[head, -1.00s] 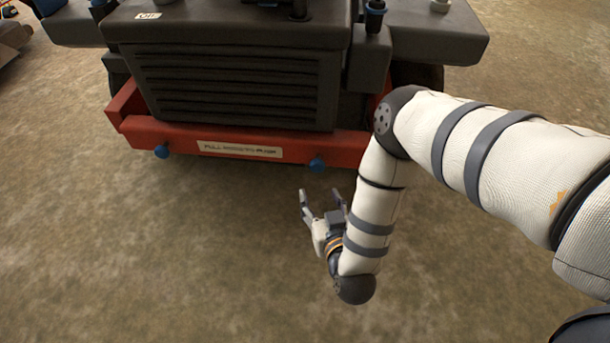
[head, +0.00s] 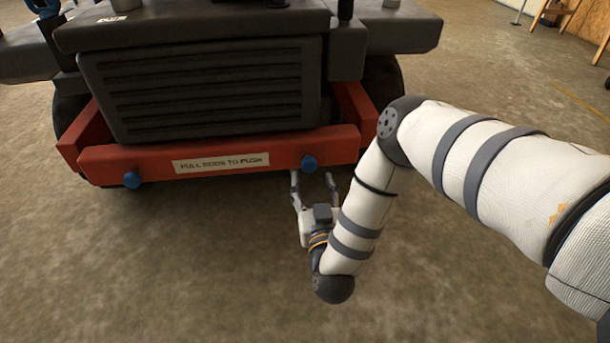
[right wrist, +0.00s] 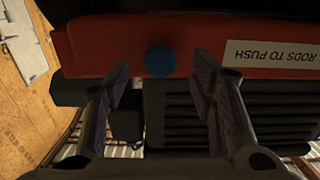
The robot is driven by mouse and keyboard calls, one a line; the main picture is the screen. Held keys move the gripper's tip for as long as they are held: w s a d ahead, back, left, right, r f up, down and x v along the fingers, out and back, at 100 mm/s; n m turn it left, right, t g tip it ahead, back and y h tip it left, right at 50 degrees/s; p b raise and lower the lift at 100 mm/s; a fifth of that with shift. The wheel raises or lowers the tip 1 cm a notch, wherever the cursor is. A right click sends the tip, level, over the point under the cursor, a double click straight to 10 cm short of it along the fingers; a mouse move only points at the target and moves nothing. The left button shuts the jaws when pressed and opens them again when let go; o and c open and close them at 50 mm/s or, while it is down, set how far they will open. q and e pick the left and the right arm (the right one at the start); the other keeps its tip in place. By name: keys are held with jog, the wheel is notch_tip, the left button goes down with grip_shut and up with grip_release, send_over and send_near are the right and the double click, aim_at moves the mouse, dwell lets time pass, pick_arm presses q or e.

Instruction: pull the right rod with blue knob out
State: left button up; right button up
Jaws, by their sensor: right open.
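The right blue knob (head: 309,163) sits on the front of the red bumper bar (head: 240,142), at its right end. The left blue knob (head: 132,180) is on the same bar further left. My right gripper (head: 313,176) is open and empty, with its fingers pointing at the bar just below the right knob. In the right wrist view, which is upside down, the right knob (right wrist: 160,61) shows between and beyond the open fingers (right wrist: 159,80), not touching them. The rod behind the knob is hidden. My left gripper is not in view.
A label reading "PULL RODS TO PUSH" (head: 221,163) is on the bar between the knobs. The dark machine with a slatted grille (head: 205,90) stands behind the bar. The floor (head: 150,270) in front is clear.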

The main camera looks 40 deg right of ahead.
aim_at(310, 169)
jog(key=b+x, duration=0.1)
jog(key=x, duration=0.5)
jog(key=shift+w+r+b, duration=0.15)
jog(key=shift+b, duration=0.2)
grip_shut()
